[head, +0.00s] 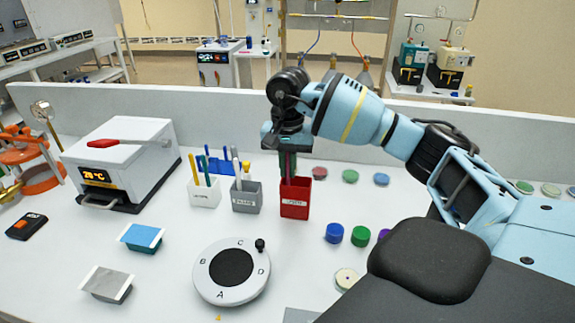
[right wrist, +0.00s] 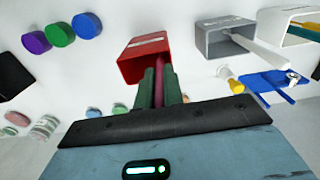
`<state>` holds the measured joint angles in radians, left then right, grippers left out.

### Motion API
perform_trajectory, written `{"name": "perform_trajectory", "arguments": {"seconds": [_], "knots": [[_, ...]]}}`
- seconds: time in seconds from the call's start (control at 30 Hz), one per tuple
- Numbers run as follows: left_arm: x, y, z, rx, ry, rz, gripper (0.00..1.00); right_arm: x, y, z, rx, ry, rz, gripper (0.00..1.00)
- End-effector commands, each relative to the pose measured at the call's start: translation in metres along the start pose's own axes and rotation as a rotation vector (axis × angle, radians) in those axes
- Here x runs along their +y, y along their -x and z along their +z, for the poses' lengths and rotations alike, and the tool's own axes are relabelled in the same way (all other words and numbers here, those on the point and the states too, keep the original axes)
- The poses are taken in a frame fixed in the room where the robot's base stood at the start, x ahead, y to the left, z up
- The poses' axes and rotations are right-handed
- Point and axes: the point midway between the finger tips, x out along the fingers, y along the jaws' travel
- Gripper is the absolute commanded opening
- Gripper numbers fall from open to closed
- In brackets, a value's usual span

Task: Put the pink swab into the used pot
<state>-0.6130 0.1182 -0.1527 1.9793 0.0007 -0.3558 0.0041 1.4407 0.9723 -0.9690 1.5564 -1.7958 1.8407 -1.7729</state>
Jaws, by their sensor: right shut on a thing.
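The red pot (head: 295,210), which I take as the used pot, stands upright at the right end of a row of three; its small label is hard to read. My right gripper (head: 288,172) points down right over its mouth. In the right wrist view the gripper's green fingers (right wrist: 158,88) are shut on the thin pink swab (right wrist: 159,68). The swab's lower end reaches into the mouth of the red pot (right wrist: 130,70); whether it touches the bottom is hidden. My left gripper is not in view.
A grey pot (head: 246,202) and a white pot (head: 203,197), both holding sticks, stand left of the red pot. A blue rack (head: 215,165) is behind them. A round lettered dial (head: 213,289) lies in front. Coloured caps (head: 361,236) sit to the right.

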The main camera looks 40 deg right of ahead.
Motion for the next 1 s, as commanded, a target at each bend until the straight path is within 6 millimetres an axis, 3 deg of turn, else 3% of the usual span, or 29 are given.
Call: {"name": "perform_trajectory", "arguments": {"seconds": [0.8, 0.83, 1.0], "knots": [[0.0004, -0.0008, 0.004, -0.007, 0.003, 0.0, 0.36, 0.0001, -0.0067, -0.0001, 0.0, 0.0, 0.0, 0.0], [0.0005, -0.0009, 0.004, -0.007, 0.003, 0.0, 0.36, 0.0001, -0.0067, -0.0001, 0.0, 0.0, 0.0, 0.11], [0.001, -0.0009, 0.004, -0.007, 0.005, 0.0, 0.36, 0.0, -0.0067, -0.0001, 0.0, 0.0, 0.0, 0.33]]}}
